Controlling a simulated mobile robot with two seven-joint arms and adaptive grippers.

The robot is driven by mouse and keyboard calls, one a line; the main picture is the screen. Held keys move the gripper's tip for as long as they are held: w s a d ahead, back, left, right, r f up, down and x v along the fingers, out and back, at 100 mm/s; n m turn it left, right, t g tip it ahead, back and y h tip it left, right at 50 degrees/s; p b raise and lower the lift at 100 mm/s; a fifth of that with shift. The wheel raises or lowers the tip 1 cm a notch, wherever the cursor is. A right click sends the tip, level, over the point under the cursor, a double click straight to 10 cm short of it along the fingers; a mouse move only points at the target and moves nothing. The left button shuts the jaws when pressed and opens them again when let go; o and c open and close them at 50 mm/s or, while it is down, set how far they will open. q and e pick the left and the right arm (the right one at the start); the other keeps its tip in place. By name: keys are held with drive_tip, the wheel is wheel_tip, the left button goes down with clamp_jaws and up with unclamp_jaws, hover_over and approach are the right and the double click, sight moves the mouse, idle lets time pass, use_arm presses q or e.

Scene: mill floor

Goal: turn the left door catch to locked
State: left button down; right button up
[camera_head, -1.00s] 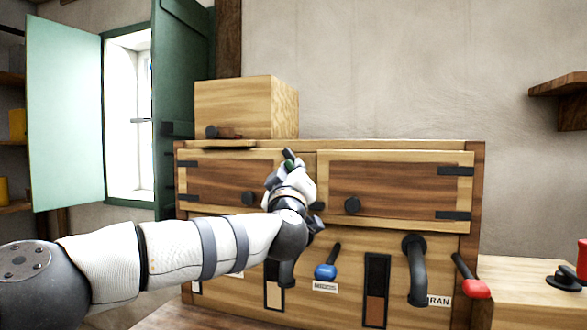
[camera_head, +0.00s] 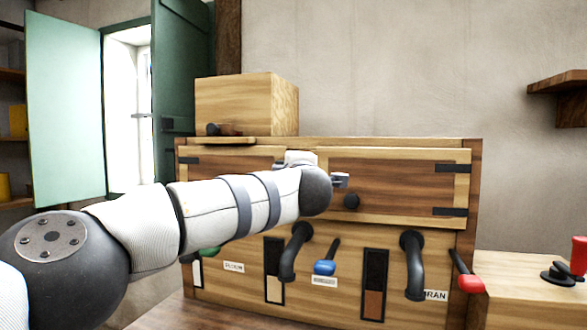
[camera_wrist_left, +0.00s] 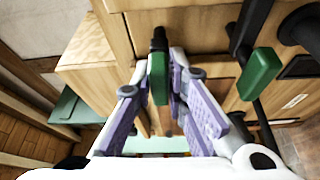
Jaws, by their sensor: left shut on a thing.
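The left door catch is a black arm with a green grip (camera_wrist_left: 158,78). In the left wrist view it sits between the purple-padded fingers of my left gripper (camera_wrist_left: 157,88), which is shut on the grip. The black end of the catch is against the wooden cabinet front. In the head view the left door (camera_head: 225,175) is closed; my wrist covers the catch and most of the gripper, so the catch's setting cannot be read there. My right gripper is in neither view.
A second green-gripped lever (camera_wrist_left: 260,72) stands close beside the gripper. Blue (camera_head: 325,267) and red (camera_head: 470,284) levers and black curved pipes (camera_head: 414,265) stick out from the lower front. A wooden box (camera_head: 245,105) is on top. The right door (camera_head: 390,185) is closed.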

use_arm(q)
drive_tip(key=shift+r+n, duration=0.1)
drive_tip(key=shift+n, duration=0.4)
drive_tip(key=c, duration=1.6)
unclamp_jaws()
drive_tip(key=shift+s, duration=0.1)
drive_tip(key=s, duration=1.1)
drive_tip(key=shift+s+d, duration=0.4)
drive_tip(key=shift+d, duration=0.05)
